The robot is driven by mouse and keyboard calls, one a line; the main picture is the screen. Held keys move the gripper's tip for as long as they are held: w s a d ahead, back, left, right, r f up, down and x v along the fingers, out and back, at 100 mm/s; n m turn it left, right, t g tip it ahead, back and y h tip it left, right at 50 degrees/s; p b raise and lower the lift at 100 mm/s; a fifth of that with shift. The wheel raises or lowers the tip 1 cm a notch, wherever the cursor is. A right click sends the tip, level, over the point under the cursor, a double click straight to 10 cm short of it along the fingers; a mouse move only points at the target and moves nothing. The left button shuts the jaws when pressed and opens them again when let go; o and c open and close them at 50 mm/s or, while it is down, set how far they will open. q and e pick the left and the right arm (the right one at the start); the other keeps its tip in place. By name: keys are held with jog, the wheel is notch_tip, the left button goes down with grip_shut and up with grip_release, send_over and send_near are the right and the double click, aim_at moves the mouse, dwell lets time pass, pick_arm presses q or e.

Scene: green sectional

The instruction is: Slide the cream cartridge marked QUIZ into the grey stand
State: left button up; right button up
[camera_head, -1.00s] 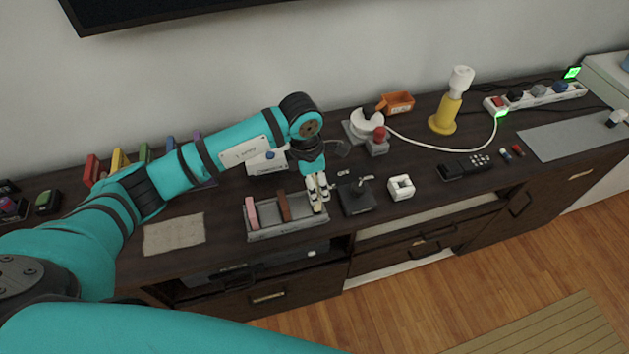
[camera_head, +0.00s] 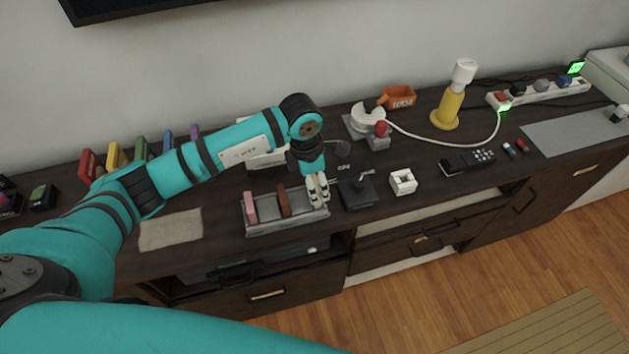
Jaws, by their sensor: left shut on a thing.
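The grey stand (camera_head: 287,227) sits on the dark cabinet top near its front edge. A pink cartridge (camera_head: 250,207) stands at its left end and a brown cartridge (camera_head: 283,200) near its middle. My left gripper (camera_head: 318,191) points down over the stand's right end. It is shut on the cream cartridge (camera_head: 317,204), mostly hidden by the fingers. I cannot read the QUIZ marking or tell how deep the cartridge sits. My right gripper is not in view.
A black joystick (camera_head: 357,189) stands close to the right of the stand, with a white square block (camera_head: 403,182) beyond it. A beige cloth (camera_head: 170,230) lies left of the stand. Several coloured upright items (camera_head: 115,156) stand at the back left.

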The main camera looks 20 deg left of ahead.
pick_arm(q)
jog(key=shift+f+b, duration=0.65)
jog(key=shift+f, duration=0.2)
jog(key=o, duration=1.2)
jog(key=shift+r, duration=0.1)
jog(key=r, duration=0.8)
jog(key=a+r, duration=0.1)
jog(key=r, duration=0.2)
jog(key=shift+s+a+r, duration=0.1)
jog(key=shift+s+r, duration=0.3)
